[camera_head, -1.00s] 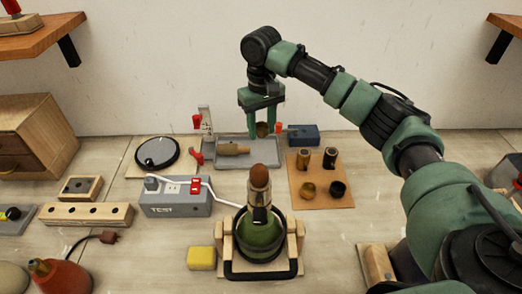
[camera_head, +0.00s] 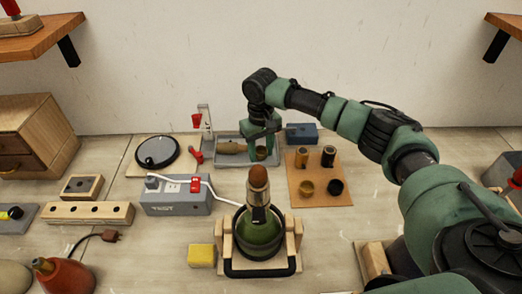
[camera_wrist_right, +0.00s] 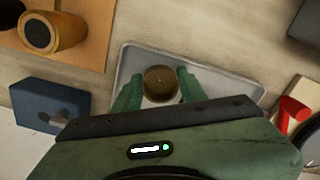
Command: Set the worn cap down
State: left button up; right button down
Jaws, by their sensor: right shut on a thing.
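My right gripper (camera_head: 262,151) is low over the right part of the grey tray (camera_head: 222,164). It is shut on the worn cap (camera_head: 261,154), a small brownish cup-shaped piece. In the right wrist view the cap (camera_wrist_right: 161,83) sits between the green fingertips (camera_wrist_right: 158,93), with the tray (camera_wrist_right: 128,66) around it. I cannot tell whether the cap touches the tray floor. My left gripper is not in view.
A tan wooden piece (camera_head: 231,147) lies in the tray left of my gripper. A blue box (camera_head: 301,133) stands right of the tray. A brown mat (camera_head: 316,181) holds several caps and sleeves.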

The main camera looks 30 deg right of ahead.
aim_at(261, 154)
jog(key=c, duration=0.8)
grip_release()
jog(key=shift+f, duration=0.1)
notch_tip(261, 154, up, 12)
jog(key=shift+r+b, duration=0.15)
jog(key=shift+b, duration=0.85)
